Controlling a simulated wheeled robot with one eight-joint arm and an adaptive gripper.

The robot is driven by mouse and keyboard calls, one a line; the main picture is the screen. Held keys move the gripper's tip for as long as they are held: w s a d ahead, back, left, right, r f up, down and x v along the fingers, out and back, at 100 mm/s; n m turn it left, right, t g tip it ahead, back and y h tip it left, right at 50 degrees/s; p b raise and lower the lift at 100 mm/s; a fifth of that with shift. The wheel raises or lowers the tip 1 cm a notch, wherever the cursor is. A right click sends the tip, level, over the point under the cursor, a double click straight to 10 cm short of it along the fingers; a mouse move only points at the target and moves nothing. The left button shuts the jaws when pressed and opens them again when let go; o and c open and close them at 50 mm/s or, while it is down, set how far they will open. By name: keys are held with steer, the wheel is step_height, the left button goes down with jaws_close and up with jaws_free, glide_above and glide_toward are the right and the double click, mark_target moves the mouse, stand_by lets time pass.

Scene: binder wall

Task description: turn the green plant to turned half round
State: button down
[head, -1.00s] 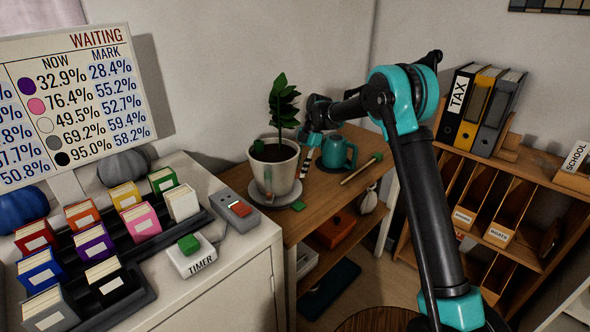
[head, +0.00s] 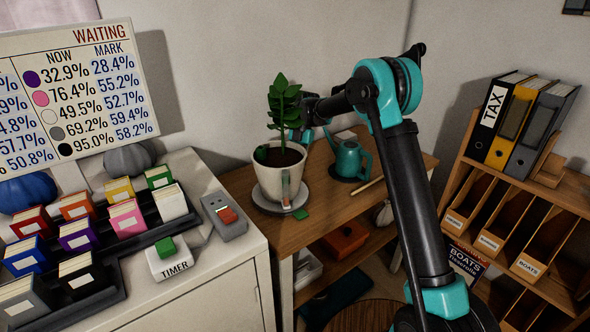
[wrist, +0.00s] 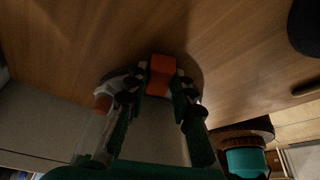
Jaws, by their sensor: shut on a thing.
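The green plant (head: 284,105) stands upright in a white pot (head: 266,183) on a grey saucer (head: 262,208), on the wooden table. A narrow pale strip with an orange-red end (head: 286,202) shows at the pot's front. A green marker (head: 301,214) lies by the saucer's front right edge. In the head view my arm reaches in behind the plant, and the leaves and pot hide the fingers.
A teal watering can (head: 347,158) stands close on the right, with a wooden stick (head: 368,186) near it. A grey device (head: 225,214) and the timer (head: 172,259) are on the white cabinet at left. Binders (head: 520,125) stand on the right-hand shelf.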

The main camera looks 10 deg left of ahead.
steer(key=c, duration=1.3)
jaws_free()
steer(key=shift+r, duration=0.1)
steer(key=v, duration=1.1)
steer(key=shift+w+r, duration=0.15)
steer(key=shift+r, duration=0.25)
